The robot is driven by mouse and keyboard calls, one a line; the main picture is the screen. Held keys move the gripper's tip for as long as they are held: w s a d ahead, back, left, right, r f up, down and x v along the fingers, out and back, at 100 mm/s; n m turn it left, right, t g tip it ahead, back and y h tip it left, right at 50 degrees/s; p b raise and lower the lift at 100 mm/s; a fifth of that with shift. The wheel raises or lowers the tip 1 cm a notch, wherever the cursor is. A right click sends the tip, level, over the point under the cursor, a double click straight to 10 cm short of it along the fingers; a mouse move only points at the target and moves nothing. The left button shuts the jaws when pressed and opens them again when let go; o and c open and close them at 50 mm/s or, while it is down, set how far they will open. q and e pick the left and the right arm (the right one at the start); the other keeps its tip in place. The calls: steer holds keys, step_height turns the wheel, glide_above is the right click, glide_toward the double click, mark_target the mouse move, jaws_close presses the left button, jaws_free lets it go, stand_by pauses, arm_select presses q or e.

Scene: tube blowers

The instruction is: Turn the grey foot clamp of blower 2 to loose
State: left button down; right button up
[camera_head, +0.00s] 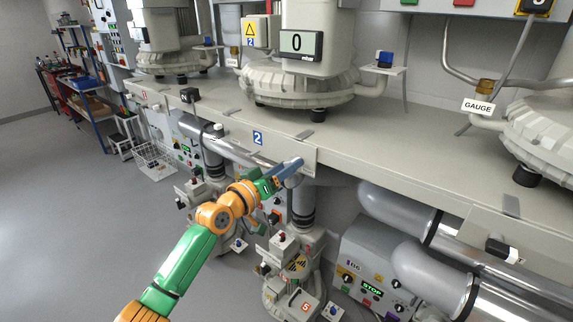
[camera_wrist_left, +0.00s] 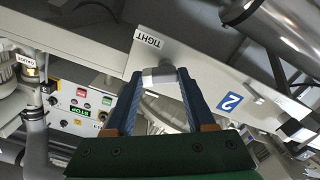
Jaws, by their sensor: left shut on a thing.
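Blower 2 (camera_head: 298,88), with a ribbed grey base and a display reading 0, stands on the beige bench. Its blue number 2 sign (camera_head: 257,138) is on the bench's front edge and shows in the left wrist view (camera_wrist_left: 230,102). My left gripper (camera_head: 292,166) is at that front edge, right of the sign. In the left wrist view its blue fingers (camera_wrist_left: 158,78) are shut on the grey foot clamp (camera_wrist_left: 158,75), beside a label reading TIGHT (camera_wrist_left: 148,40). In the head view the gripper mostly hides the clamp. My right gripper is not in view.
Large grey pipes (camera_head: 400,210) and a control box with a lit STOP display (camera_head: 372,289) are under the bench. A pump-like unit (camera_head: 293,270) stands below my left gripper. A GAUGE label (camera_head: 478,106) is at the right.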

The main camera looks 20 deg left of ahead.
arm_select(q)
steer(key=n, duration=0.2)
steer(key=n+p, duration=0.1)
steer(key=n, duration=0.1)
steer(key=n+p, duration=0.1)
steer(key=n, duration=0.1)
steer(key=shift+a+r, duration=0.15)
steer(key=shift+r, duration=0.15)
steer(key=n+p, duration=0.1)
steer(key=n, duration=0.2)
steer(key=shift+w+a+n, duration=0.1)
steer(key=shift+n, duration=0.2)
steer(key=shift+a+n+p, duration=0.1)
steer(key=shift+n+p, duration=0.3)
steer(key=shift+n, duration=0.8)
steer(key=shift+f, duration=0.1)
steer(key=shift+c, duration=1.2)
jaws_free()
steer(key=shift+a, duration=0.1)
